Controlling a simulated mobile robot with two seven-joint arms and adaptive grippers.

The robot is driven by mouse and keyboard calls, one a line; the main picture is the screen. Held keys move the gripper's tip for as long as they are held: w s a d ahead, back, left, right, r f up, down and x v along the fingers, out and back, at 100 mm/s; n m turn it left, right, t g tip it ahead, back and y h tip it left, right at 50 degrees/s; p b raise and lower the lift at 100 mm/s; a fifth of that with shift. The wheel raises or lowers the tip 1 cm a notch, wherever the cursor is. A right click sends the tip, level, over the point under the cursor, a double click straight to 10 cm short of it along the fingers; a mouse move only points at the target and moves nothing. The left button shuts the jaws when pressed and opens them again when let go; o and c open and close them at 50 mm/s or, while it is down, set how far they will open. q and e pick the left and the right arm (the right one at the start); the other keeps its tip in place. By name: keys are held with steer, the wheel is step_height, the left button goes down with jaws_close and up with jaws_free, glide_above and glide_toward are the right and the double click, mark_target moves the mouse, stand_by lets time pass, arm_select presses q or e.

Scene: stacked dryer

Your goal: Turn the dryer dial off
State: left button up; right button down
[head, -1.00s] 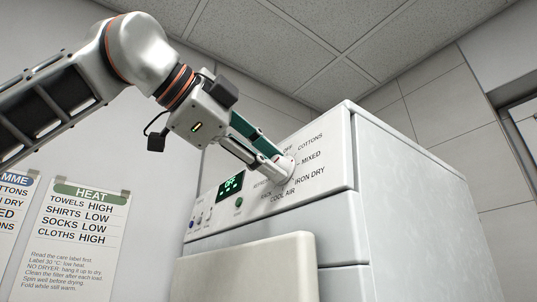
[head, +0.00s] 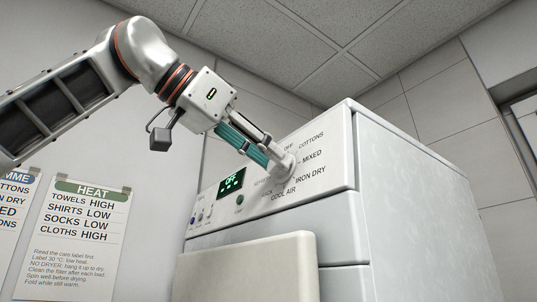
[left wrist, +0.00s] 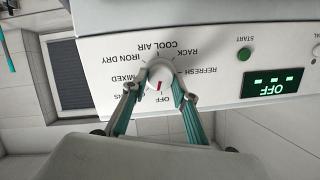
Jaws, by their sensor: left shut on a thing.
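The white dial (left wrist: 160,74) is on the dryer's front panel, ringed by labels such as MIXED, IRON DRY, COOL AIR, RACK and REFRESH. In the left wrist view its red mark points towards the OFF label (left wrist: 168,98). In the head view the dial (head: 288,165) is partly hidden by my gripper. My left gripper (head: 274,161) is shut on the dial, with one teal finger on either side of it in the left wrist view (left wrist: 157,90). The green display (head: 231,181) reads OFF. My right gripper is not in view.
The white dryer (head: 410,190) fills the right of the head view. A HEAT notice (head: 85,230) hangs on the left wall.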

arm_select(q)
steer(key=n, duration=0.2)
steer(key=shift+w+a+n+g+h, duration=0.1)
steer(key=shift+n+g+h, duration=0.2)
steer(key=shift+n, duration=0.1)
stand_by(0.5)
steer(key=o, duration=1.1)
steer(key=v, duration=1.2)
